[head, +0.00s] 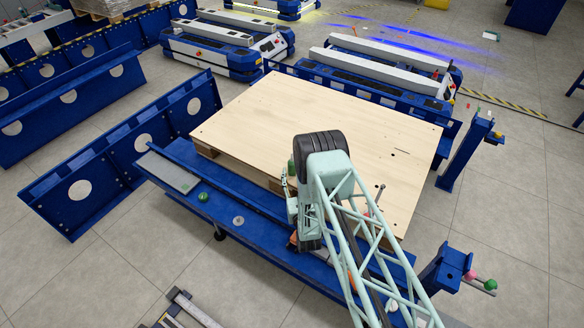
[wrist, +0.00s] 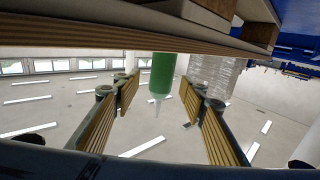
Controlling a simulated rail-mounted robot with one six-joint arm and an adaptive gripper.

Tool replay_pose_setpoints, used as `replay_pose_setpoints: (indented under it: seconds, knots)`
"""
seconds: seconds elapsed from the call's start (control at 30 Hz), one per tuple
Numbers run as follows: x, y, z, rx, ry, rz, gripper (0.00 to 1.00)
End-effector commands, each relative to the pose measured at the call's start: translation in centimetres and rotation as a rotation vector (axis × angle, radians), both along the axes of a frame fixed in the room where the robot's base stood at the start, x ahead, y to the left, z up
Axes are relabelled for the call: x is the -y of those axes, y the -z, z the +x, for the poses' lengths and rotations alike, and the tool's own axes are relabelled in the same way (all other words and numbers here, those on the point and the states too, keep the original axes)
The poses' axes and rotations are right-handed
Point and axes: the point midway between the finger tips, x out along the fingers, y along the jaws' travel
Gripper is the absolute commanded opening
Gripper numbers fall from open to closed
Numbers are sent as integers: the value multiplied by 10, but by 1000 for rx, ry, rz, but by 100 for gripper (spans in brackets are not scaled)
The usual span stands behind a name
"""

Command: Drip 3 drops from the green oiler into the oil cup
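The green oiler (wrist: 162,75) hangs between the finger pads in the wrist view, with its clear thin nozzle pointing down in that picture. In the head view a small green part of the oiler (head: 291,167) shows just left of my dark wrist joint. My gripper (wrist: 160,90) is open, its ribbed pads on either side of the oiler with a visible gap at the left. In the head view my gripper (head: 290,190) is largely hidden by my own arm. A small round grey disc (head: 238,220) on the blue bench may be the oil cup; I cannot tell for sure.
A large pale wooden board (head: 320,130) lies beside the blue bench (head: 215,212), close to my gripper. A green ball (head: 203,197) sits on the bench, left of the disc. A blue post (head: 465,150) stands at the right. Lift carts (head: 225,45) stand behind.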

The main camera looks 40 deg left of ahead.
Motion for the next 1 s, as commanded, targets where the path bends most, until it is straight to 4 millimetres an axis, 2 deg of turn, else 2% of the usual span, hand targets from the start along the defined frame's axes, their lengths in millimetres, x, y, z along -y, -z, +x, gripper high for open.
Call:
replay_pose_setpoints:
  seconds: [0.5, 1.0]
  knots:
    - [-35, 0, 28, 1, 0, 1, 38]
    - [-39, -1, 31, 0, 0, 0, 38]
